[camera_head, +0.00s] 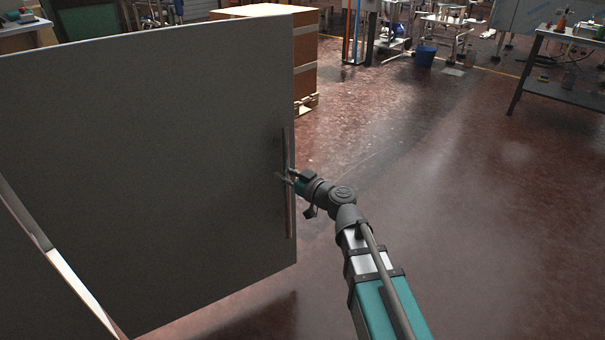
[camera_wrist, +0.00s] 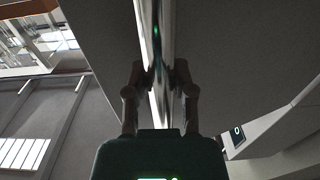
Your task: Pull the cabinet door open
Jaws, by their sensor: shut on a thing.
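The cabinet door (camera_head: 150,170) is a large flat grey panel on the left of the head view. It stands swung out at an angle, with a pale cabinet edge (camera_head: 75,285) at the lower left. A vertical bar handle (camera_head: 290,215) runs near the door's right edge. My gripper (camera_head: 286,178) is at the middle of this handle. In the wrist view the shiny handle (camera_wrist: 152,40) passes between the two fingers of my gripper (camera_wrist: 160,85), which are shut on it. The grey door surface also shows behind it in the wrist view (camera_wrist: 235,50). The inside of the cabinet is mostly hidden.
Stacked cardboard boxes (camera_head: 305,65) on a pallet stand behind the door. A blue bucket (camera_head: 425,56) stands at the back, and a dark table (camera_head: 560,92) is at the upper right. The reddish floor right of the door is clear.

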